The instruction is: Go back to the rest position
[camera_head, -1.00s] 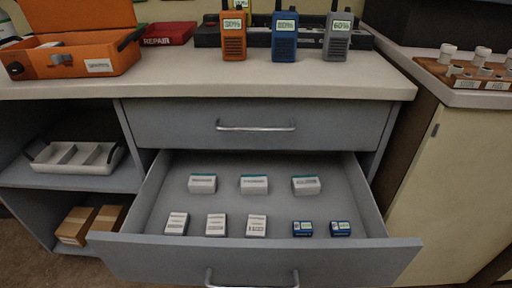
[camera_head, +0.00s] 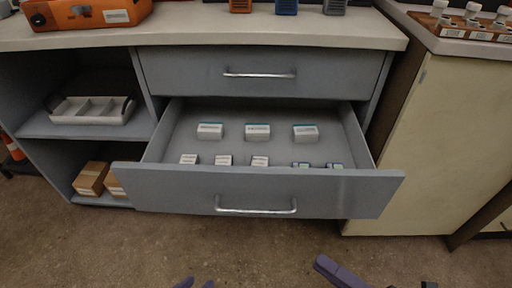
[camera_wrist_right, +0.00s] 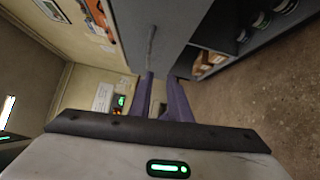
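My right gripper (camera_head: 378,277) is also low in the head view, mostly cut off. In the right wrist view its two purple fingers (camera_wrist_right: 162,98) stand apart with nothing seen held between them. Both grippers are in front of the open drawer (camera_head: 258,192) and clear of it in the head view.
The lower drawer stands pulled out, holding white boxes (camera_head: 257,132) and small blue boxes (camera_head: 301,165). A closed drawer (camera_head: 258,62) is above it. A shelf with a white tray (camera_head: 92,110) is left, a beige cabinet (camera_head: 405,150) right. Open floor (camera_head: 250,250) lies in front.

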